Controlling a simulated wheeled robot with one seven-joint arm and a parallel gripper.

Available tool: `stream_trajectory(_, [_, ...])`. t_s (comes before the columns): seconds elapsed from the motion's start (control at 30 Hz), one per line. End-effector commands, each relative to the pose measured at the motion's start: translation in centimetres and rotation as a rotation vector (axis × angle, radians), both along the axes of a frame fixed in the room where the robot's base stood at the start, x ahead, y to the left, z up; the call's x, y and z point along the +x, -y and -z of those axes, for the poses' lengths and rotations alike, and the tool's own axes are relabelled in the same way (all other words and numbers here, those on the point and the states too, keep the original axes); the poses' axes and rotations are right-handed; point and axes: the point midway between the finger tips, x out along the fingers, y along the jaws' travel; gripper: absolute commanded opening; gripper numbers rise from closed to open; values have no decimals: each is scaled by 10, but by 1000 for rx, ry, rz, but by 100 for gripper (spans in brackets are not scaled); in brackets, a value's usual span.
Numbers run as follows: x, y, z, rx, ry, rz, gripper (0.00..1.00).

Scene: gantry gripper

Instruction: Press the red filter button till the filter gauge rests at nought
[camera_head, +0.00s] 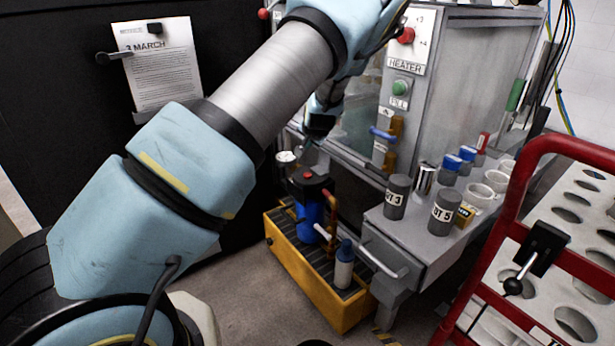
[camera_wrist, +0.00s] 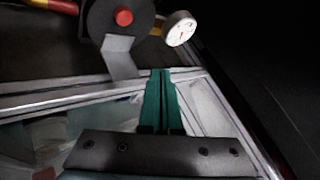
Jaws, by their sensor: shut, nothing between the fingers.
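The red filter button (camera_wrist: 123,17) sits in the middle of a dark round cap at the top of the wrist view. In the head view the red button (camera_head: 308,175) tops the blue filter body (camera_head: 309,217). The white filter gauge (camera_wrist: 180,28) is just right of the cap; it also shows in the head view (camera_head: 286,157). Its dark needle is too small to read. My gripper (camera_wrist: 161,72) has its green fingers together and empty, below and right of the button and apart from it. In the head view my arm hides most of the gripper.
The filter stands in a yellow tray (camera_head: 318,312) beside a small bottle (camera_head: 344,268). The grey machine (camera_head: 460,80) with its glass front is behind. Cups and labelled pots such as DT 5 (camera_head: 444,212) stand on a shelf at right. A red-framed rack (camera_head: 520,200) is at far right.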

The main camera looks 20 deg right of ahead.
Motion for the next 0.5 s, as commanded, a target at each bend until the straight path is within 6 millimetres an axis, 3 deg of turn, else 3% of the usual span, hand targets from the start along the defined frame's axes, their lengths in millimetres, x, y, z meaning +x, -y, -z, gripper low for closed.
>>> stream_trajectory(0.5, [0, -1, 68, 1, -1, -1, 0])
